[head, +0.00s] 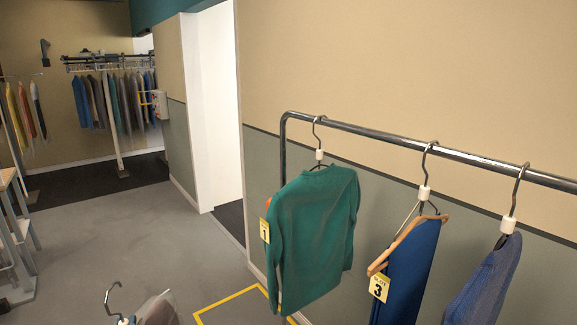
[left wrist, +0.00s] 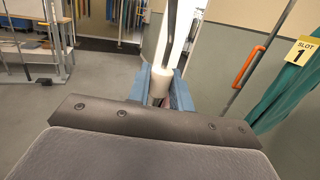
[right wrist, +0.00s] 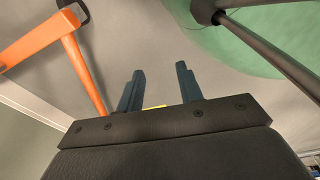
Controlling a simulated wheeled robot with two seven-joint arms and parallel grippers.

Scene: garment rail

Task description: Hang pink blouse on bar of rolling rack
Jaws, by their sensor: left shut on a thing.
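The rolling rack's bar (head: 400,139) runs from centre to the right edge in the head view. My left gripper (head: 150,312) is low at the bottom edge, left of the rack and below the bar. It is shut on the pale collar (left wrist: 158,86) of a hanger. That hanger's hook (head: 113,297) stands up, clear of the bar. A small pinkish patch (left wrist: 170,95) beside the collar may be the pink blouse; the rest is hidden. My right gripper (right wrist: 160,69) shows in the right wrist view, with its fingers apart and nothing between them.
A green top (head: 312,235) with a tag 1 (head: 265,230) hangs at the bar's near-left end. Orange bars (right wrist: 45,38) are near my right gripper. Yellow tape (head: 228,300) marks the floor.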

